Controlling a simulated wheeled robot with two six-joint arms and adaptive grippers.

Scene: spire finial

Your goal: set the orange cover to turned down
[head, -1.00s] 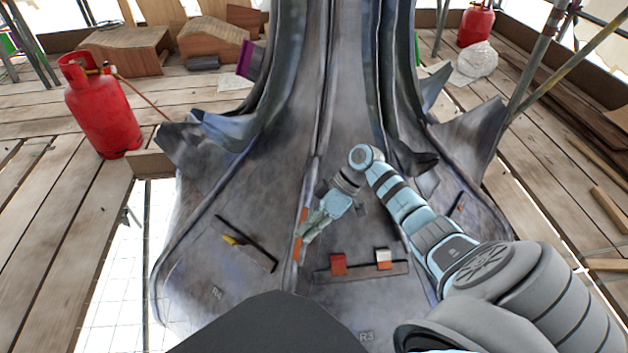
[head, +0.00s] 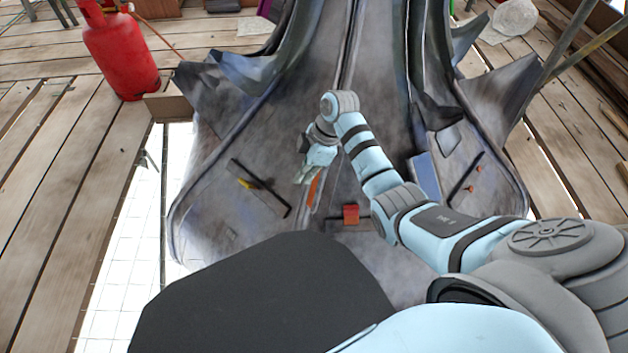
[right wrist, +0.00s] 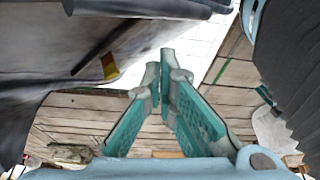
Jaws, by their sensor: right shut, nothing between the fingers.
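My right gripper (head: 302,178) is just left of the strip's upper end, pointing down. Its fingers (right wrist: 165,72) are shut and empty in the right wrist view. I cannot tell whether they touch the metal. A red-and-yellow piece (right wrist: 109,66) shows on the metal at the upper left there, apart from the fingers. My left gripper is not in view.
A red block (head: 351,213) sits on a ledge right of the strip, beside my forearm. A dark bar (head: 262,190) with a yellow piece (head: 246,184) lies to the left. A red gas cylinder (head: 120,52) stands on the plank floor (head: 60,150).

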